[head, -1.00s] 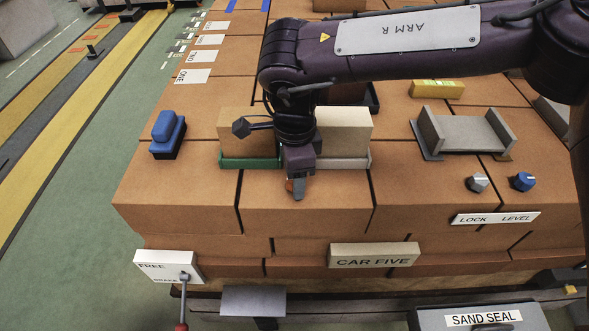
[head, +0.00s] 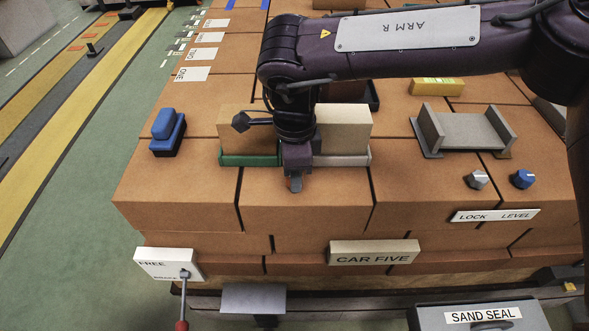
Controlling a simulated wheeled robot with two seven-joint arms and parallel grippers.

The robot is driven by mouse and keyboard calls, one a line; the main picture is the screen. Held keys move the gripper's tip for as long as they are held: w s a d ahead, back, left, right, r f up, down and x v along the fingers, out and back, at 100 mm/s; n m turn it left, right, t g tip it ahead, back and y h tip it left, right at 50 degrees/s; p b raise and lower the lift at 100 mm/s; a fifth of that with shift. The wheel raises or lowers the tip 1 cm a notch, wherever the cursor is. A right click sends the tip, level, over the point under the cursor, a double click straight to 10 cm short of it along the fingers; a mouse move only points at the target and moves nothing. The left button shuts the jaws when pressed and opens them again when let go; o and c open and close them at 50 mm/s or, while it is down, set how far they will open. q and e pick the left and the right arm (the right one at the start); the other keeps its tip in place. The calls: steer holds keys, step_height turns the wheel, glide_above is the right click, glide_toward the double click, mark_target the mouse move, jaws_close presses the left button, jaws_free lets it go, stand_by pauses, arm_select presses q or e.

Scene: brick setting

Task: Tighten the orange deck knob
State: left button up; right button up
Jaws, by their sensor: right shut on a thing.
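My right gripper (head: 296,182) points down at the deck of orange-brown bricks, in front of the green tray and the pale tray. It is shut on the orange deck knob, which the fingers hide almost wholly, so its mark or angle cannot be read. My left gripper is not in view.
Tan bricks stand in the green tray (head: 249,160) and the pale tray (head: 343,160), close behind my right gripper. A blue block (head: 167,131) is to the left. A grey bracket (head: 467,132), a grey knob (head: 477,180) and a blue knob (head: 522,179) are to the right.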

steer(key=m, duration=0.8)
steer(key=shift+r+m+b, duration=0.1)
steer(key=shift+m+b, duration=0.2)
steer(key=shift+m, duration=0.1)
steer(key=m, duration=0.2)
steer(key=shift+r+m+p, duration=0.1)
steer(key=shift+m+p, duration=0.2)
steer(key=shift+m, duration=0.1)
steer(key=m+p, duration=0.1)
steer(key=m, duration=0.2)
steer(key=shift+w, duration=0.1)
steer(key=m+p, duration=0.2)
steer(key=m, duration=0.3)
steer(key=m+p, duration=0.2)
steer(key=m, duration=0.2)
steer(key=shift+m, duration=0.3)
steer(key=m+p, duration=0.2)
steer(key=m, duration=0.2)
steer(key=shift+r, duration=0.1)
steer(key=m+p, duration=0.2)
steer(key=m, duration=0.3)
